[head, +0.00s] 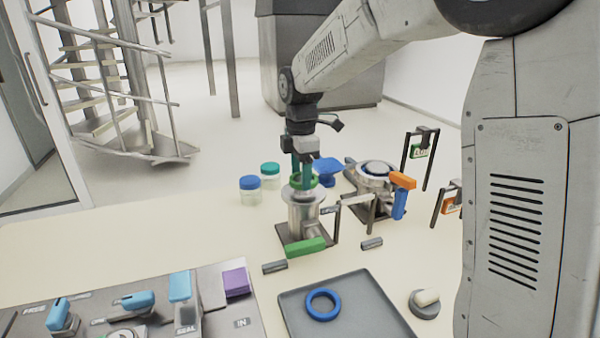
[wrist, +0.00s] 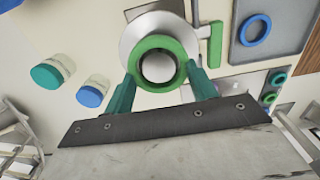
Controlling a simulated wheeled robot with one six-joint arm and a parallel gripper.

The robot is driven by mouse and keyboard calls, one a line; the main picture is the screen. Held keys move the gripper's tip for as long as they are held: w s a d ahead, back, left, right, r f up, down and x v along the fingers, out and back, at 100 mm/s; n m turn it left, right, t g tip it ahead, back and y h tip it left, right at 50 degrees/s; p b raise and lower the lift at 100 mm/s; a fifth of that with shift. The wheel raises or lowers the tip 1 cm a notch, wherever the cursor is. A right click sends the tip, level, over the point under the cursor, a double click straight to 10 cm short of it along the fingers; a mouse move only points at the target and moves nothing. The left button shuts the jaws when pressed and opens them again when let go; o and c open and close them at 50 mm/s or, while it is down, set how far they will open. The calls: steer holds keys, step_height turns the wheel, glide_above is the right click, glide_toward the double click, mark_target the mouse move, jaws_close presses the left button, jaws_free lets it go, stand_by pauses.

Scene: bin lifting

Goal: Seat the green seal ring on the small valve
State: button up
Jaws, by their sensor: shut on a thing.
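The green seal ring (head: 293,181) is between my gripper's teal fingers, at the top of the silver small valve (head: 302,217). My gripper (head: 303,186) points down and is shut on the ring. In the wrist view the ring (wrist: 136,62) lies over the valve's round flange (wrist: 128,38), with the valve's bore showing dark through its hole. The ring looks roughly centred, set slightly toward the gripper side. Whether it touches the flange or hangs just above is hard to tell. The valve has a green handle (head: 305,247) at its front.
A larger valve (head: 372,182) with an orange and blue handle (head: 401,197) stands to the right. Two lidded jars (head: 250,191) stand left. A grey tray (head: 372,296) holding a blue ring (head: 322,304) is in front. A control panel (head: 235,322) fills the front left.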

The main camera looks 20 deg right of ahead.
steer(key=shift+f, duration=1.05)
stand_by(0.8)
steer(key=o, duration=1.3)
steer(key=shift+r, duration=0.15)
steer(key=shift+r, duration=4.05)
